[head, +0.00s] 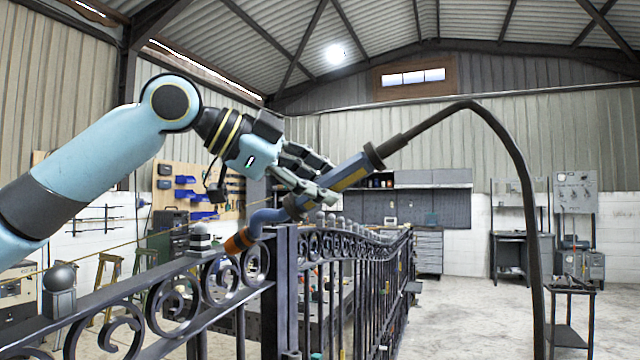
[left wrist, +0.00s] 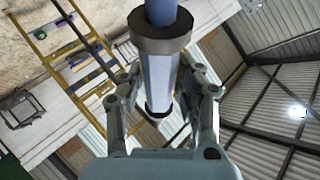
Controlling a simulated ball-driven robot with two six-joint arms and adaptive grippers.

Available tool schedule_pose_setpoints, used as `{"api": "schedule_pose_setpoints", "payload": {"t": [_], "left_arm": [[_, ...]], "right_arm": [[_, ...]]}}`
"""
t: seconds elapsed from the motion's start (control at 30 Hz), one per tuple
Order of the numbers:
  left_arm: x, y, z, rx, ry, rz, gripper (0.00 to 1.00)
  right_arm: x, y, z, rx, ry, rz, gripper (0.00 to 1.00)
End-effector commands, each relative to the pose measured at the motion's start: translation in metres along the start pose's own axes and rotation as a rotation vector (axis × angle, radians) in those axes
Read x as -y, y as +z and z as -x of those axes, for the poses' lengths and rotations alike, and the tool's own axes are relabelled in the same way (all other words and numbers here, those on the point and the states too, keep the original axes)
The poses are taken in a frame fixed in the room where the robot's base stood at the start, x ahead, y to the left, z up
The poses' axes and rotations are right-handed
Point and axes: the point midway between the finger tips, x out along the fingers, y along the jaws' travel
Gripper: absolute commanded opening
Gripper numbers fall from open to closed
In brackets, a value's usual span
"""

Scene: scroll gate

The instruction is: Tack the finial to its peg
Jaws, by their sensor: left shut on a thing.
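My left gripper (head: 322,180) is shut on the welding torch (head: 352,170), a blue handle with a yellow stripe and a dark collar. The torch slants down left to an orange-brown nozzle (head: 240,242) beside the gate's top rail. In the left wrist view, the torch body (left wrist: 160,75) lies between both fingers. A dark finial with pale bands and a round top (head: 200,240) stands upright on the rail, left of the nozzle and apart from it in the picture. Its peg is hidden. My right gripper is not in view.
The dark scroll gate (head: 300,240) runs across the front and away to the right. Another ball finial (head: 60,278) stands at the left. The torch's dark cable (head: 525,180) arches to the right. A tool bench and stand (head: 568,300) are at the right; the floor between is clear.

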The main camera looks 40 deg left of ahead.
Motion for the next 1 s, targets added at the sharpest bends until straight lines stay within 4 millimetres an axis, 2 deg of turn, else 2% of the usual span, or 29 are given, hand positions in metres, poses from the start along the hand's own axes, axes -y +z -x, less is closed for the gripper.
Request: {"api": "schedule_pose_setpoints", "payload": {"t": [0.6,1.0], "left_arm": [[0.009,0.002,0.012,0.0,-0.002,-0.001,0.0],[0.012,0.001,0.015,-0.001,-0.002,-0.001,0.0]], "right_arm": [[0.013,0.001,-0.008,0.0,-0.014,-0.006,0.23],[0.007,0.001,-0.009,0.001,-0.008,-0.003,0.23]]}}
